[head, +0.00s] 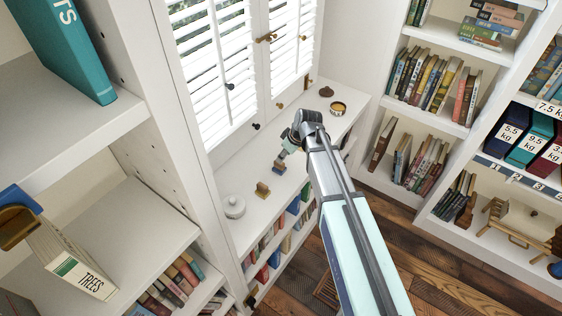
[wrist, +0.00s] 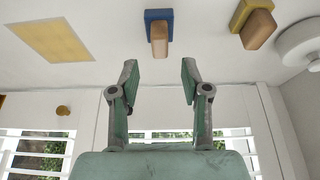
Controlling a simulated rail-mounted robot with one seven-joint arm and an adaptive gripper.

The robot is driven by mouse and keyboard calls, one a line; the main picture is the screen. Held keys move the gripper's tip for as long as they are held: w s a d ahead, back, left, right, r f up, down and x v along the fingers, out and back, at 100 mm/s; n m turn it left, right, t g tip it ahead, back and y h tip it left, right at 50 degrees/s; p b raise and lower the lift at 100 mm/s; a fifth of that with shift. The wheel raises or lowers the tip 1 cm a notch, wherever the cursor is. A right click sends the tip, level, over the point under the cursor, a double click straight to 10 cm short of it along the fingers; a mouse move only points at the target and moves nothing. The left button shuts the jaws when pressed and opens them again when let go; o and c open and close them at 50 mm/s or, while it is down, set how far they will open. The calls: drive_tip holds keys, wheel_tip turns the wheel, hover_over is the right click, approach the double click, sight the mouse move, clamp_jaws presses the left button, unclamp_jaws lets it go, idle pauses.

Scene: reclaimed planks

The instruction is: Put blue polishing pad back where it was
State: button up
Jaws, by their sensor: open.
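The blue polishing pad (wrist: 151,17), a blue block with a wooden grip, sits on the white ledge in the wrist view. In the head view it is a small block (head: 279,168) on the window ledge, near my gripper (head: 286,152). In the wrist view my gripper (wrist: 160,75) is open, with nothing between its fingers. The pad lies just beyond the fingertips, roughly in line with the gap and apart from them. A similar yellow pad with a wooden grip (wrist: 252,20) stands beside it, and shows in the head view (head: 262,190).
A white lidded jar (head: 234,207) stands near the yellow pad. A flat yellow rectangle (wrist: 50,40) lies on the ledge on the pad's other side. A round tin (head: 338,109) and a brown object (head: 326,91) are farther along. Shuttered windows (head: 210,65) border the ledge.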

drive_tip(key=v, duration=0.5)
drive_tip(key=s+d+f+m+g+h, duration=0.1)
drive_tip(key=s+d+f+m+g, duration=0.3)
drive_tip(key=s+f, duration=0.7)
drive_tip(key=s+d+f+m+h, duration=0.1)
drive_tip(key=s+d+f+m, duration=0.1)
drive_tip(key=s+d+f, duration=0.65)
drive_tip(key=s+d+f+m+g, duration=0.1)
drive_tip(key=s+f, duration=0.4)
drive_tip(key=s, duration=0.5)
drive_tip(key=s+d+f+m+g+h, duration=0.1)
drive_tip(key=s+f, duration=0.4)
drive_tip(key=s, duration=0.5)
drive_tip(key=s+d+f+m+g, duration=0.3)
drive_tip(key=s+f, duration=0.3)
drive_tip(key=s, duration=0.4)
drive_tip(key=shift+h+b, duration=0.35)
drive_tip(key=shift+h, duration=0.05)
